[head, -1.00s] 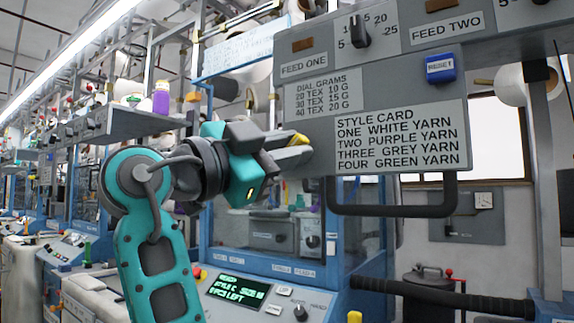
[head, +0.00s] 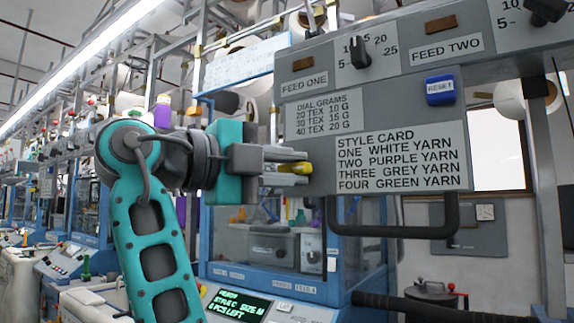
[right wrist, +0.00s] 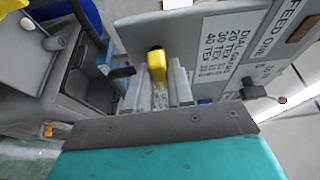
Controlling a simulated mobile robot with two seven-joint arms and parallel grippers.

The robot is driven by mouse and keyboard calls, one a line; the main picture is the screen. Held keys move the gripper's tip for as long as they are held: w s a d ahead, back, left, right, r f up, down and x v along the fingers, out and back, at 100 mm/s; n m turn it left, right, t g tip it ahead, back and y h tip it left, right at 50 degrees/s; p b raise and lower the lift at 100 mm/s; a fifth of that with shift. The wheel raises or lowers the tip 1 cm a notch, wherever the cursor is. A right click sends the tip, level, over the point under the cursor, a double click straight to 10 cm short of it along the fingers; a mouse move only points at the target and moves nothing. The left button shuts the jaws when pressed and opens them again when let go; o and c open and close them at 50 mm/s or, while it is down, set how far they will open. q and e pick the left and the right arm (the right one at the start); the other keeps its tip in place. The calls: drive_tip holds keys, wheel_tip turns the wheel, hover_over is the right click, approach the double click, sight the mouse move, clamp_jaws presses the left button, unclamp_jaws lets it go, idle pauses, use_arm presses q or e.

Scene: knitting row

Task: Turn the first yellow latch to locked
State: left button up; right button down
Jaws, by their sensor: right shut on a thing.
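The yellow latch (head: 294,168) is at the left edge of the grey feed panel (head: 320,90), beside the style card. My right gripper (head: 300,173) reaches in from the left and is shut on the latch. In the right wrist view the latch (right wrist: 157,66) stands between the two grey fingers (right wrist: 165,88), its rounded end showing beyond them. The fingers hide part of the latch, and I cannot read its locked or unlocked marking. My left gripper is not in view.
Below is a blue-framed machine with clear windows and a lit display (head: 238,306).

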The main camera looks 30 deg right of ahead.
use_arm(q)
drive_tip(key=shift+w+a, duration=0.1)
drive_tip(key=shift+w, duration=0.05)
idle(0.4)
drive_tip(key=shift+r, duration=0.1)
use_arm(e)
drive_tip(key=c, duration=1.1)
unclamp_jaws()
drive_tip(key=shift+o, duration=0.2)
